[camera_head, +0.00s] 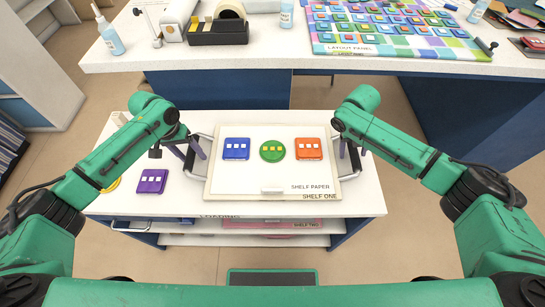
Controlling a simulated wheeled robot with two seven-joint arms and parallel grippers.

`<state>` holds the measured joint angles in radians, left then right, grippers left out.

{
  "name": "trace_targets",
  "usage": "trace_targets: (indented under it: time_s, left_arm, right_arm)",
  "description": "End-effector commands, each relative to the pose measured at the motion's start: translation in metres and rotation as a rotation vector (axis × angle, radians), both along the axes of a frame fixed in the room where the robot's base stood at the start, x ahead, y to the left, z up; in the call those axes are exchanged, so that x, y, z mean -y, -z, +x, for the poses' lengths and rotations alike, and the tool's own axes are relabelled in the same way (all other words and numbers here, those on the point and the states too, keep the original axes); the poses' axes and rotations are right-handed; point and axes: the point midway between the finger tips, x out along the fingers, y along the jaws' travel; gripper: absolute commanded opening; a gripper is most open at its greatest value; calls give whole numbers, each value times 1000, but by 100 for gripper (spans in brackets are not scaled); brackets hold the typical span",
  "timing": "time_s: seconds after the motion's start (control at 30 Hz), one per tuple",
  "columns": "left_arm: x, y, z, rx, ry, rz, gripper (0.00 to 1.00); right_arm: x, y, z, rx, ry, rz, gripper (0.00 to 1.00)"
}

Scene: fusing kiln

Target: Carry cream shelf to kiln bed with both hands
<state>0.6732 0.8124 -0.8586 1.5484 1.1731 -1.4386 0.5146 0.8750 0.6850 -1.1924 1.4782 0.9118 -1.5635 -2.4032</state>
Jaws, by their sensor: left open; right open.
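The cream shelf (225,187), labelled "SHELF ONE", lies flat on a white cart top (365,200). It bears a blue square tile (236,148), a green round tile (272,151) and an orange square tile (308,149). My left gripper (194,149) is open at the left handle, and my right gripper (351,148) is open at the right handle. Whether the fingers touch the handles cannot be told. I cannot make out a kiln bed in this view.
A purple tile (152,181) lies on the cart left of the shelf, near a partly hidden yellow piece (114,185). Lower cart shelves show in front. Behind, a white bench (270,55) holds a tape dispenser (218,30), bottles and a colourful layout panel (375,48). Floor separates cart and bench.

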Motion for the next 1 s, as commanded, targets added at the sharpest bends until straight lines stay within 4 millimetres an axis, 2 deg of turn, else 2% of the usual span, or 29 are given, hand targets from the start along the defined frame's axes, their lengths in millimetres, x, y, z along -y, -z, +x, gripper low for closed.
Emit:
trace_targets:
  time_s: [0.07, 0.1, 0.23, 1.0]
  left_arm:
    - [0, 0, 0, 0, 0, 0, 65]
    - [0, 0, 0, 0, 0, 0, 50]
    - [0, 0, 0, 0, 0, 0, 0]
    - [-1, -1, 0, 0, 0, 1, 0]
  right_arm:
    - [0, 0, 0, 0, 0, 0, 65]
    - [0, 0, 0, 0, 0, 0, 50]
    - [0, 0, 0, 0, 0, 0, 0]
    - [0, -1, 0, 0, 1, -1, 0]
